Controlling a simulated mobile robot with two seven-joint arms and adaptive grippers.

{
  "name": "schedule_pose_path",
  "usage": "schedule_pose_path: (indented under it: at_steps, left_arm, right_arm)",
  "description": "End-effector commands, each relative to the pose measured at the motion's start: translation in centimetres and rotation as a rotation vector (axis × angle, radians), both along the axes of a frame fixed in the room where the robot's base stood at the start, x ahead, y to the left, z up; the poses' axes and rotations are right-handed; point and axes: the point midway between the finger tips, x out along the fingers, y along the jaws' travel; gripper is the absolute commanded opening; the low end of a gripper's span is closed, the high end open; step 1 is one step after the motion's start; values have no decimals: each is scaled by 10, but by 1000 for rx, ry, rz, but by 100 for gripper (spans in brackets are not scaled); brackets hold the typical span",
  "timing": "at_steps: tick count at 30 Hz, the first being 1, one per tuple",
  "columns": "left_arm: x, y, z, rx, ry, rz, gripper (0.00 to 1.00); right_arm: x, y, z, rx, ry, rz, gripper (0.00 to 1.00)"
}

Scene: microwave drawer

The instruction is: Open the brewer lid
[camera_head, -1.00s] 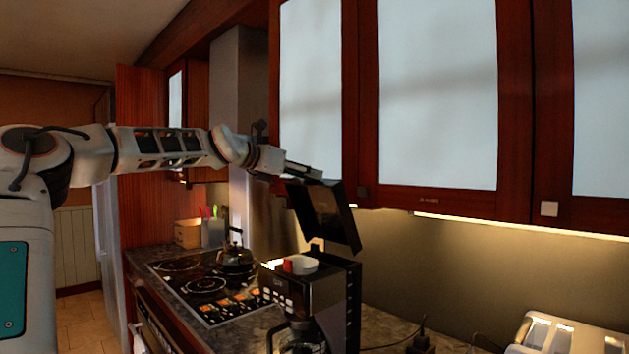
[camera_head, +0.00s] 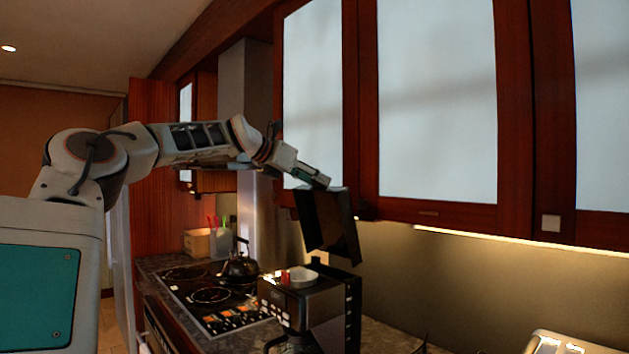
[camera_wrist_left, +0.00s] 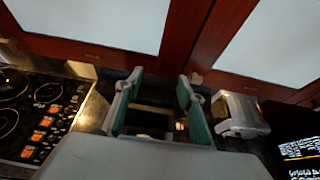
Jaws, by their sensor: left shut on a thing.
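The coffee brewer (camera_head: 325,308) is a black machine with a white round piece on top, standing on the counter. Its black lid (camera_head: 328,228) is raised steeply above the rear of the body. My left gripper (camera_head: 326,184) is at the lid's upper edge and shut on it. In the left wrist view the two green-grey fingers (camera_wrist_left: 156,100) stand apart with dark parts between them. The exact contact is hard to see there. My right gripper is not in view.
Wall cabinets (camera_head: 437,100) with pale panels hang close behind and above the lid. A cooktop (camera_head: 212,297) with a black kettle (camera_head: 240,265) lies left of the brewer. A white appliance (camera_head: 560,343) stands at the lower right.

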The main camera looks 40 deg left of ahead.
Motion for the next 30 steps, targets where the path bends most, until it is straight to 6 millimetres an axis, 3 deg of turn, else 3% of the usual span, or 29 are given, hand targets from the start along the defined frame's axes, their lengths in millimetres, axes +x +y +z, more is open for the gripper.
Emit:
schedule_pose_path:
  at_steps: [1,2,3,17,30]
  left_arm:
    - [-1,0,3,1,-6,1,0]
    - [-1,0,3,1,-6,1,44]
    - [-1,0,3,0,-5,1,54]
    - [-5,1,3,-1,-3,1,56]
    - [-68,5,31,-1,-6,0,56]
  right_arm:
    - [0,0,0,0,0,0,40]
    - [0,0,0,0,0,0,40]
    - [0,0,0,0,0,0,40]
    - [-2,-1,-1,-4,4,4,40]
    - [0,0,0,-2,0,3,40]
